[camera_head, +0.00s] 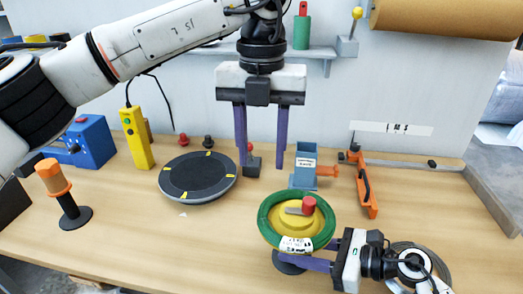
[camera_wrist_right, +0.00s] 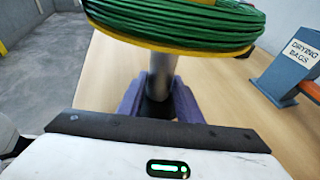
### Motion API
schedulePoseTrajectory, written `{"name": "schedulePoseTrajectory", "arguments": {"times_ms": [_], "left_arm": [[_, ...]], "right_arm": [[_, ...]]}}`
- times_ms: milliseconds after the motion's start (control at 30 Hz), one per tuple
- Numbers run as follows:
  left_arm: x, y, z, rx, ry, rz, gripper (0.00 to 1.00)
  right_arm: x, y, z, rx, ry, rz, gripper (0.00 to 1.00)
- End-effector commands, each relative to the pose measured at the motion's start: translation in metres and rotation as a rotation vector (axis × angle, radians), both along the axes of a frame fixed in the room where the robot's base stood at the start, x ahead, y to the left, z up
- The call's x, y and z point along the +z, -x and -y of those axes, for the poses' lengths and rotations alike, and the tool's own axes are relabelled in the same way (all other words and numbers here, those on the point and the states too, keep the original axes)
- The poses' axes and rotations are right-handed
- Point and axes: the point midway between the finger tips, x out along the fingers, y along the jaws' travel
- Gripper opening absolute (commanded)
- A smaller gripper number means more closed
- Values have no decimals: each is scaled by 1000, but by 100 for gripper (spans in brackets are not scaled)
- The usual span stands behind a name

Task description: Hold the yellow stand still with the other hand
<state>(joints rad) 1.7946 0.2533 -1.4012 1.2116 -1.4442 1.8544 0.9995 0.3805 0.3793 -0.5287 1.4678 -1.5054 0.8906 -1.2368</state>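The yellow stand (camera_head: 297,215) is at the front middle of the table in the head view. Its round yellow top has a red knob (camera_head: 309,204) and a green coil (camera_head: 268,228) around it. In the right wrist view the coil (camera_wrist_right: 175,25) hangs over a grey post (camera_wrist_right: 161,75). My right gripper (camera_head: 308,263) reaches in from the right below the top. Its purple fingers (camera_wrist_right: 160,100) are closed on the two sides of the post. My left gripper (camera_head: 262,166) hangs open and empty behind the stand, fingers pointing down.
A dark round turntable (camera_head: 197,178) lies left of the stand. A blue drying-bags holder (camera_head: 304,168) and an orange tool (camera_head: 367,190) stand behind it. A grey wire coil (camera_head: 432,262) lies at right. A yellow box (camera_head: 137,138) and an orange-handled tool (camera_head: 63,190) are at left.

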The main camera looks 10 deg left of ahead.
Motion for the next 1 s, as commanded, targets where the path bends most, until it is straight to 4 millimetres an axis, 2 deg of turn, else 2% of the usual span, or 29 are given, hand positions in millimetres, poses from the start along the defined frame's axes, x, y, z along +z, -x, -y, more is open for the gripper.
{"name": "schedulePoseTrajectory", "arguments": {"times_ms": [33,100,467,567,800,1000], "left_arm": [[0,0,0,0,0,0,40],[0,0,0,0,0,0,40],[0,0,0,0,0,0,40],[0,0,0,0,0,0,40],[0,0,0,0,0,0,40],[0,0,0,0,0,0,40]], "right_arm": [[0,0,0,-1,0,1,41],[0,0,0,-1,0,1,50],[1,2,6,0,1,0,50],[5,5,19,-2,3,1,50],[20,20,66,-1,6,1,50],[30,30,97,-1,3,-1,50]]}}
